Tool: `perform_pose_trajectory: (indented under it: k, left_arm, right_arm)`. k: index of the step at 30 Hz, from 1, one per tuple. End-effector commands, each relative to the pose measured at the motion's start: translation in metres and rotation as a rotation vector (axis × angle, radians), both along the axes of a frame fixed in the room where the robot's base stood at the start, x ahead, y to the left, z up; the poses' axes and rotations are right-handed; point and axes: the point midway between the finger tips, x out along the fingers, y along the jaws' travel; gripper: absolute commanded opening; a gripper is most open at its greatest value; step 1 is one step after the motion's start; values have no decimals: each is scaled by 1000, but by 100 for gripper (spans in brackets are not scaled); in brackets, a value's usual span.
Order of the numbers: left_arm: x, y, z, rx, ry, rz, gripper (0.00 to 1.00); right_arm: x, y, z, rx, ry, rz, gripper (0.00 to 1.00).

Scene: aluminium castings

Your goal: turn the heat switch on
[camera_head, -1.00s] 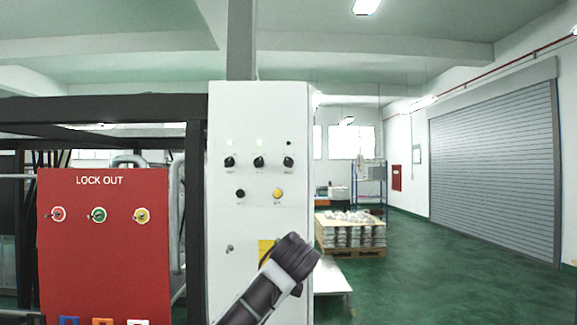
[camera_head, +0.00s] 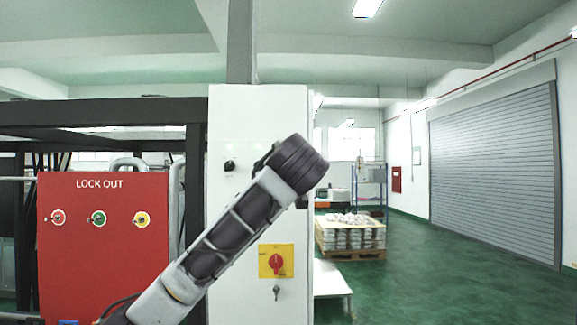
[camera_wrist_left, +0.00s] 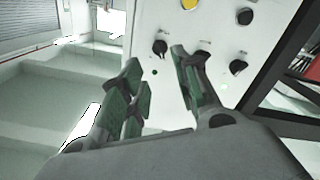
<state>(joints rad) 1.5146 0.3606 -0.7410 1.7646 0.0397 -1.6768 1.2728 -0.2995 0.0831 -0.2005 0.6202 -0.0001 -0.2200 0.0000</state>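The white control panel (camera_head: 225,240) stands in the middle of the head view. One black knob (camera_head: 229,165) shows left of my raised left arm, which hides the others in that view. In the left wrist view, a row of black knobs shows: a near one (camera_wrist_left: 160,48), a middle one (camera_wrist_left: 203,53) partly behind a finger, and another (camera_wrist_left: 237,67). A yellow knob (camera_wrist_left: 189,4) and a black knob (camera_wrist_left: 245,16) sit beyond them. My left gripper (camera_wrist_left: 158,68) is open and empty, its green-padded fingers facing the near knob. Labels are unreadable. My right gripper is out of view.
A red lockout board (camera_head: 105,245) stands left of the panel. A red rotary switch (camera_head: 276,263) on a yellow plate sits low on the panel, with a key (camera_head: 277,291) below. A loaded pallet (camera_head: 350,250) and clear green floor lie to the right.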

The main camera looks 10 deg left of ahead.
Motion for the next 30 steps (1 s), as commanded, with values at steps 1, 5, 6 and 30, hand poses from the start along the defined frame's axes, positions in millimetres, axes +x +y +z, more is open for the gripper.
perform_pose_trajectory:
  k: [1,5,6,30]
  left_arm:
    - [-3,1,6,-3,-9,4,31]
    - [-6,1,11,-9,-19,8,31]
    - [-6,1,12,-10,-20,9,31]
    - [29,12,13,-9,-18,11,31]
  right_arm:
    - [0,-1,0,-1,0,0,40]
    - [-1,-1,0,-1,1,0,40]
    - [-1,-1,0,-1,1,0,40]
    - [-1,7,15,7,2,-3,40]
